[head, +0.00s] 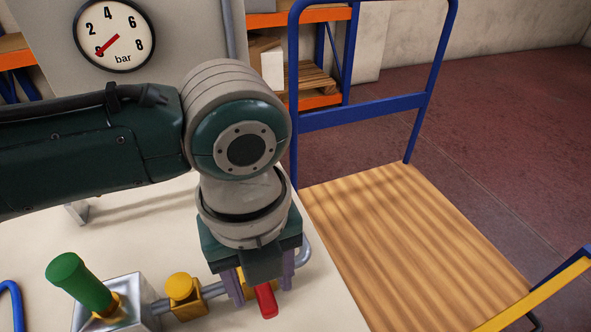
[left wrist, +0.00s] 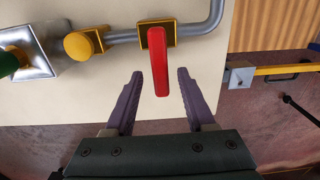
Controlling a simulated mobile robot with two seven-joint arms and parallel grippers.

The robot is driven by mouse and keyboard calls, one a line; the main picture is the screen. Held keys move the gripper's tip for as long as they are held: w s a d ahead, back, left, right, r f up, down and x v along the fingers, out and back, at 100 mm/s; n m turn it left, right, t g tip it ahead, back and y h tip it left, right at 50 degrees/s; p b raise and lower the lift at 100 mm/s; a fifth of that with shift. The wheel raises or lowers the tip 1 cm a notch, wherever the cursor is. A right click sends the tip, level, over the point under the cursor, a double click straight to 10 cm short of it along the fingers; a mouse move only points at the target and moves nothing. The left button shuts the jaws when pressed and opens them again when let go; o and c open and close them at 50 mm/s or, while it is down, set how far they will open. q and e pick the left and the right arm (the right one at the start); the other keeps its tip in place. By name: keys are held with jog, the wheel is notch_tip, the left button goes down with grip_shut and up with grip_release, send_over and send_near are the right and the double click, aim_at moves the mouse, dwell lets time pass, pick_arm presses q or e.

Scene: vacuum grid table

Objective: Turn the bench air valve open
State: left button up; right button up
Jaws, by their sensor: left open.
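The bench air valve has a red lever (head: 266,301) on a yellow body, set in a grey pipe (left wrist: 205,25). In the left wrist view the red lever (left wrist: 158,62) lies across the pipe and points toward my gripper. My left gripper (head: 262,291) is open above the valve, and its wrist hides much of the valve body in the head view. In the left wrist view its purple fingertips (left wrist: 160,74) stand on either side of the lever's free end, with gaps on both sides. My right gripper is not in view.
A bar gauge (head: 116,30) has its red needle at the low end. A yellow knob (head: 181,287) and a green-handled fitting on a metal block (head: 75,283) stand left of the valve. A wooden-decked trolley (head: 410,240) with blue rails stands right of the table (head: 150,235).

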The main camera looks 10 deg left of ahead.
pick_arm(q)
jog(key=shift+c, duration=0.2)
grip_shut()
dwell(1.1)
